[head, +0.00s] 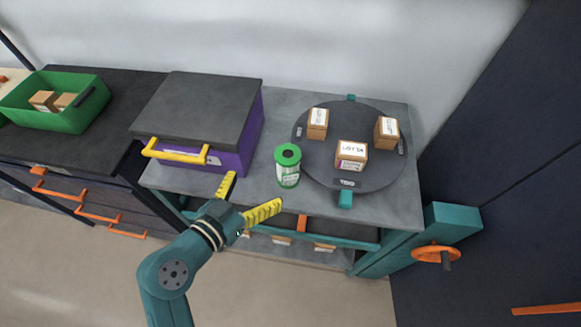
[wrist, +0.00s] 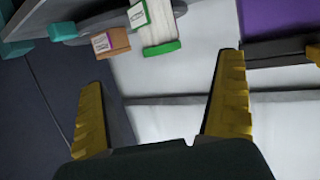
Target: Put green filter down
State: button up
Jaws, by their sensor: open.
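The green filter (head: 288,172), a white-labelled cylinder with green ends, stands upright on the grey tabletop (head: 390,205), close to the left edge of the dark round turntable (head: 325,170). I cannot tell whether it touches the turntable. My gripper (head: 256,188) is open and empty, with its yellow fingers spread, to the front left of the filter and apart from it. In the wrist view the filter (wrist: 158,28) shows beyond the fingertips, its upper part cut off by the frame edge. Nothing is between the fingers (wrist: 164,68).
Several cardboard boxes, one in front (head: 351,158), sit on the turntable. A purple case (head: 245,140) with a dark lid and yellow handle stands left of the filter. A green bin (head: 60,115) is at far left. An orange handwheel (head: 436,254) is at right.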

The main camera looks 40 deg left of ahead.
send_near(288, 156)
jog(key=w+f, duration=0.1)
jog(key=w, duration=0.1)
jog(key=w+a+f, duration=0.1)
jog(key=w+f, duration=0.1)
jog(key=shift+w+a+f+b, duration=0.15)
jog(key=shift+a+f+b, duration=0.1)
jog(key=shift+b, duration=0.05)
jog(key=x, duration=0.5)
jog(key=shift+w+r+b, duration=0.25)
jog(key=shift+w+b, duration=0.1)
jog(key=shift+w, duration=0.15)
jog(key=shift+c, duration=0.4)
jog(key=c, duration=1.2)
jog(key=shift+r, duration=0.15)
jog(key=shift+c, duration=0.4)
